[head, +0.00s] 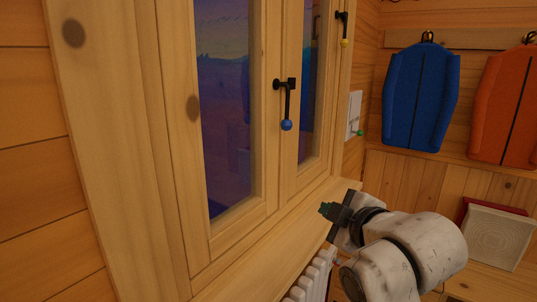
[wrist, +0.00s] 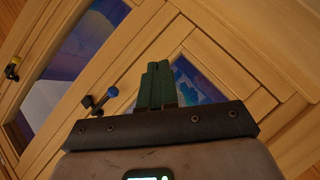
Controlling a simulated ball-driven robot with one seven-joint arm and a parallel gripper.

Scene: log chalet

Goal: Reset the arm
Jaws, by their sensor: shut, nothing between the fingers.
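My gripper (head: 327,210) is in front of the window, low, near the sill, at the end of my white arm. In the wrist view its green fingers (wrist: 158,85) are together and hold nothing. The window (head: 226,120) has a wooden frame and looks closed. Its black handle with a blue knob (head: 287,125) hangs down, above and to the left of my gripper in the head view. The blue knob also shows in the wrist view (wrist: 113,92), left of my fingers and apart from them.
A second handle with a yellow knob (head: 344,43) is higher up at the right. A white radiator (head: 312,278) stands under the sill (head: 275,255). A blue pack (head: 420,97) and an orange pack (head: 507,105) hang on the right wall. A pale box (head: 496,236) is below them.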

